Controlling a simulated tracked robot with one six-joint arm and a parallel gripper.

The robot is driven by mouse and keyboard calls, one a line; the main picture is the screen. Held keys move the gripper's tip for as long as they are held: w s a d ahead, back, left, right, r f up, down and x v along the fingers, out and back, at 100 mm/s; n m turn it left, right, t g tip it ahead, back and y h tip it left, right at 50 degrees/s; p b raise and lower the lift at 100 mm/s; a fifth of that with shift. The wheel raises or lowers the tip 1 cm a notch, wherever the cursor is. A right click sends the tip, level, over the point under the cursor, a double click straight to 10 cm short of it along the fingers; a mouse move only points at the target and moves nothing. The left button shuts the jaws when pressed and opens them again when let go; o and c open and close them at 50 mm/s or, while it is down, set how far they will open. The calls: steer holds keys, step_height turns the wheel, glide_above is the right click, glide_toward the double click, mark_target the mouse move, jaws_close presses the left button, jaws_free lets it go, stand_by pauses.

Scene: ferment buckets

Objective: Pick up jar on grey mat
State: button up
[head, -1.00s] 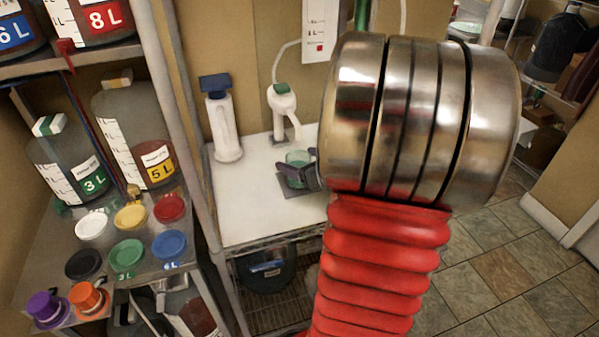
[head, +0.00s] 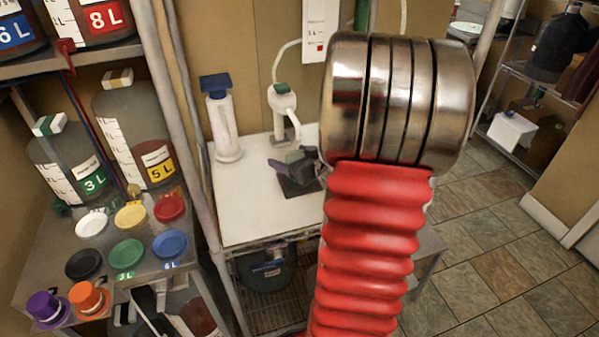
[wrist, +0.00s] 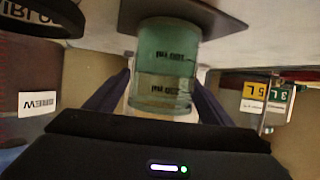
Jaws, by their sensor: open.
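The jar is greenish and see-through with dark measuring marks; in the wrist view the jar (wrist: 165,65) appears upside down between my fingers. My gripper (wrist: 162,82) is open, with one dark finger on each side of the jar. In the head view my gripper (head: 290,162) is at the mat, partly hidden by my arm. Finger contact cannot be told.
A white pump bottle (head: 222,125) and a white device with a spout (head: 284,112) stand behind on the white table (head: 240,205). A shelf at left holds bottles and several coloured lids (head: 127,252). Tiled floor (head: 500,245) lies open at right.

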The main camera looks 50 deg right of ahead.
steer(key=c, duration=1.5)
steer(key=shift+r, duration=0.1)
steer(key=shift+r, duration=1.8)
steer(key=s+a, duration=0.1)
steer(key=s, duration=0.5)
steer(key=s+a, duration=0.1)
steer(key=s, duration=0.4)
steer(key=s+a, duration=0.1)
steer(key=s, duration=0.5)
steer(key=shift+s+a+f, duration=0.15)
steer(key=shift+s+a, duration=0.05)
steer(key=shift+s, duration=0.15)
